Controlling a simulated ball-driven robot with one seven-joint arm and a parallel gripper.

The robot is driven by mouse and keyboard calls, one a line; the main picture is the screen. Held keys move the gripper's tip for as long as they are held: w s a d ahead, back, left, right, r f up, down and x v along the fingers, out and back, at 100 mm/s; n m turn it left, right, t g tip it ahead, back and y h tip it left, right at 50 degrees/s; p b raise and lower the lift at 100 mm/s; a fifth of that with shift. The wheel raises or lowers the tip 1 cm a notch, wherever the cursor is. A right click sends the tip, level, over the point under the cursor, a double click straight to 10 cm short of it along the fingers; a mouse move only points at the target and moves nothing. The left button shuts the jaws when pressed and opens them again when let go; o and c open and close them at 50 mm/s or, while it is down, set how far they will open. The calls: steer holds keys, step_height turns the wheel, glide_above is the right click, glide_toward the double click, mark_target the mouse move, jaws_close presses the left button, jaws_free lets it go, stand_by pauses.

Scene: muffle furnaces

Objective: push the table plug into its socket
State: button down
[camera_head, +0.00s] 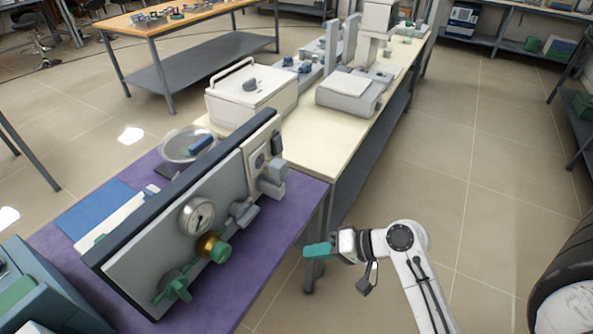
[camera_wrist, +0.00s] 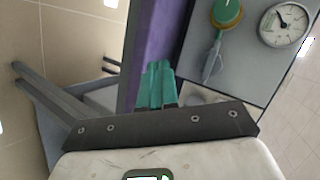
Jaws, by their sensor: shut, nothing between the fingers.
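A grey upright panel (camera_head: 165,240) stands on the purple table top (camera_head: 290,215). At its far right end is a pale socket plate (camera_head: 257,160), with a blocky grey plug-like piece (camera_head: 272,180) at its front; I cannot tell how deep it sits. My gripper (camera_head: 318,250) is off the table's right edge, apart from the panel, its teal fingers pointing left. In the wrist view the fingers (camera_wrist: 157,84) are together and empty. The socket and plug are not clearly seen there.
The panel carries a gauge (camera_head: 197,215), a brass-and-green knob (camera_head: 214,247), a green valve handle (camera_head: 174,288) and a grey lever (camera_head: 243,213). A cream bench (camera_head: 325,135) with a white box (camera_head: 252,95) adjoins behind. The floor right of the table is open.

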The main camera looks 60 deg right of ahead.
steer(key=s+d+r+m+t+h, duration=0.35)
steer(key=d+r+m+t, duration=0.3)
steer(key=d+r, duration=0.4)
steer(key=p, duration=0.4)
glide_toward(285, 170)
steer(key=shift+h, duration=0.25)
steer(key=w, duration=0.5)
steer(key=shift+w+a+r, duration=0.1)
steer(key=shift+w, duration=0.85)
